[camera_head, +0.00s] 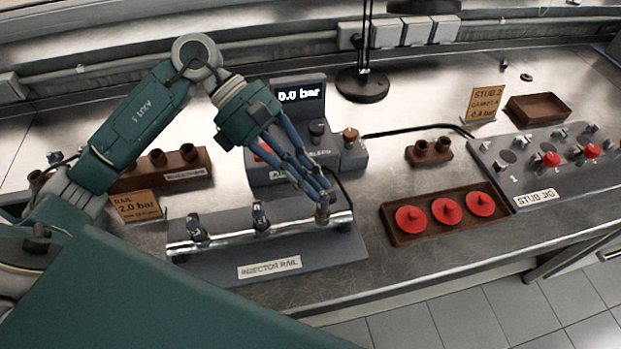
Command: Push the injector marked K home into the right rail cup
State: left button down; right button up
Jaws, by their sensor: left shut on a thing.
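The injector rail (215,238) is a silver bar on a grey base with a label reading INJECTOR RAIL. Small dark and silver injectors stand at its left cup (195,230) and middle cup (260,217). My left gripper (322,203) points down at the right end of the rail, shut on an injector (322,213) at the right cup. The fingers hide most of that injector, so its mark and how deep it sits cannot be told. My right gripper is not in view.
A pressure unit (298,92) behind the rail reads 0.0 bar. A card (136,207) at left says RAIL 2.0 bar. A brown tray (399,238) with red caps lies right of the rail, beside the stub jig (560,190). A lamp base (362,86) stands behind.

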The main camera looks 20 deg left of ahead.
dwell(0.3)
pick_arm(q)
jog(key=c, duration=1.7)
grip_release()
jog(key=shift+r+p, duration=1.55)
jog(key=shift+r, duration=2.2)
